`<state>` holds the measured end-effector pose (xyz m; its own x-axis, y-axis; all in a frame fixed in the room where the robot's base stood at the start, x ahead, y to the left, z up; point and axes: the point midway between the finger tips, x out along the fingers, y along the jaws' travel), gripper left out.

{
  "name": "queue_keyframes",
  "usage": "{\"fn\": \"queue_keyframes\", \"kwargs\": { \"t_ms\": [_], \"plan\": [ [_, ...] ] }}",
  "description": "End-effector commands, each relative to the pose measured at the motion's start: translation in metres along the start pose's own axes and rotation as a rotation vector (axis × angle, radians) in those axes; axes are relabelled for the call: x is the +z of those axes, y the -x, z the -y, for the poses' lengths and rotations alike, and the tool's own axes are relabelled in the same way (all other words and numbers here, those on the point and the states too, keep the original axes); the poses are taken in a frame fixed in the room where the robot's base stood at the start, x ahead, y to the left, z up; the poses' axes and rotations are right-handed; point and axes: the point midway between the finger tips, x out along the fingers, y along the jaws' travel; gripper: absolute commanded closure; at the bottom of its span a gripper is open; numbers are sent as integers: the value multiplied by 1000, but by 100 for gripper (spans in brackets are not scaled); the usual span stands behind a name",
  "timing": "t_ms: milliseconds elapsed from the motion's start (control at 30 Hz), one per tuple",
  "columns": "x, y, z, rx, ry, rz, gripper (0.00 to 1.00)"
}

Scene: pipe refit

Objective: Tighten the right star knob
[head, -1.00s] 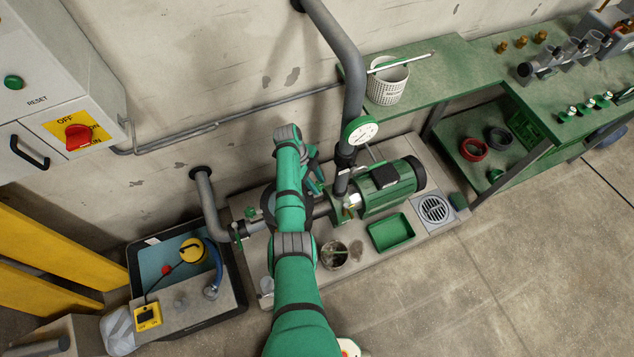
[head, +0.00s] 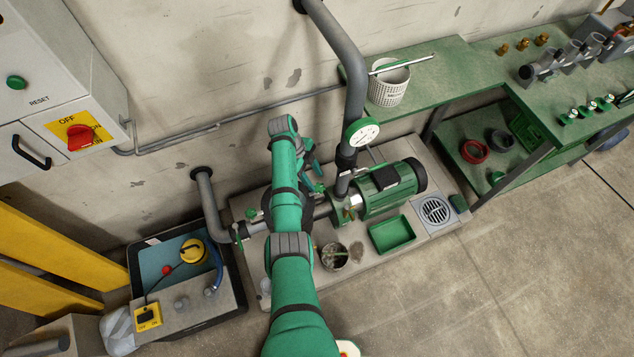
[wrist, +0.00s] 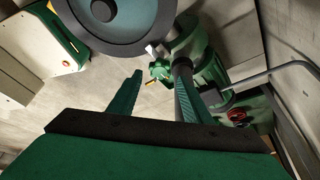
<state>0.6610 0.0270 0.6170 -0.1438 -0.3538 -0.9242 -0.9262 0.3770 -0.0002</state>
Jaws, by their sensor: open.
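The green star knob (wrist: 159,69) shows in the wrist view just beyond and between my fingertips, beside a large dark round housing (wrist: 150,40). A small brass-coloured piece (wrist: 152,83) sits just below the knob. My gripper (wrist: 158,74) is open, with one finger on each side of the knob in the picture. I cannot tell whether either finger touches it. In the head view my gripper (head: 311,168) is beside the vertical pipe, above the pump line. A small green knob (head: 319,187) shows just below it. My arm hides much of the round housing.
The green motor (head: 390,187) lies right of the vertical pipe (head: 351,85), which carries a gauge (head: 362,133). A green tray (head: 392,234) and a round cup (head: 335,256) are in front on the plinth. The bench (head: 440,85) stands at the right.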

Motion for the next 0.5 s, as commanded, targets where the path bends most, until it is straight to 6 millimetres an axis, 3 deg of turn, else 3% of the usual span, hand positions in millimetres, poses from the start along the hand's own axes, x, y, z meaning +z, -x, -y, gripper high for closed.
{"fn": "queue_keyframes", "kwargs": {
  "t_ms": [200, 500],
  "plan": [
    [1, 40, 0, -2, 0, 1, 55],
    [1, 65, 0, -1, 0, 1, 55]
  ]
}}
